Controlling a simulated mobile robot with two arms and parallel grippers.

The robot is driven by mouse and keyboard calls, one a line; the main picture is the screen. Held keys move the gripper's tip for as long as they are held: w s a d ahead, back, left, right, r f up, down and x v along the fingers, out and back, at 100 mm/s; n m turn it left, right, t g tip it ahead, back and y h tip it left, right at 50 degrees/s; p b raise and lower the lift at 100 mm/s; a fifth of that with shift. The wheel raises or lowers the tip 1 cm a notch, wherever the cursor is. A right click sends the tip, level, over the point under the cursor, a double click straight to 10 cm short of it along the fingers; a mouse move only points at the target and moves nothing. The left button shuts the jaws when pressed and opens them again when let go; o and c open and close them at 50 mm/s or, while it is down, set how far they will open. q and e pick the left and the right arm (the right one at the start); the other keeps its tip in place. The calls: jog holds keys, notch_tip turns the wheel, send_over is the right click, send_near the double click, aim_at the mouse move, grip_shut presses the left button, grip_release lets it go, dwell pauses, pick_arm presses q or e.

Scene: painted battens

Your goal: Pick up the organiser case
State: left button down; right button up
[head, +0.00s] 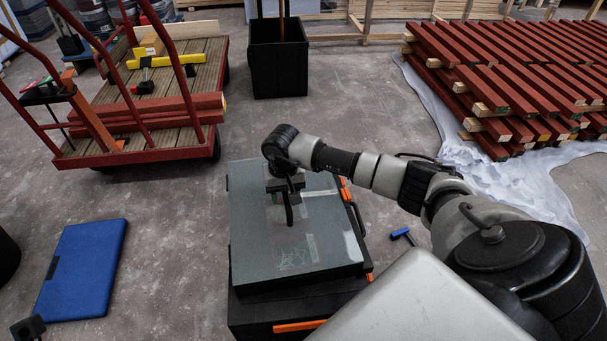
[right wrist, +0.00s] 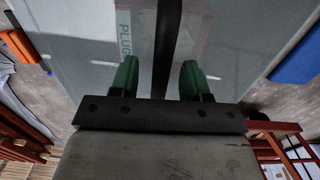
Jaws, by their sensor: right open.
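The organiser case (head: 260,235) is a flat grey case with a glossy lid and a pale label. It lies level on top of a black box with orange latches. My right gripper (head: 286,192) is over the upper middle of the lid. In the right wrist view the right gripper (right wrist: 158,80) is open, its two green fingers apart over the lid (right wrist: 85,60), where part of the label reads "PLUG". A dark strip (right wrist: 168,45) runs between the fingers; whether they touch it is unclear. My left gripper is not clearly seen.
A blue flat case (head: 84,270) lies on the floor at left. A red cart (head: 150,155) with battens stands behind it, and a black bin (head: 278,65) at the back. Red battens (head: 510,80) are stacked on a white sheet at right. A blue-handled tool (head: 402,235) lies beside the box.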

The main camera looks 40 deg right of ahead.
jog(key=shift+f, duration=0.95)
jog(key=shift+c, duration=0.2)
grip_shut()
jog(key=shift+f, duration=0.1)
dwell(0.6)
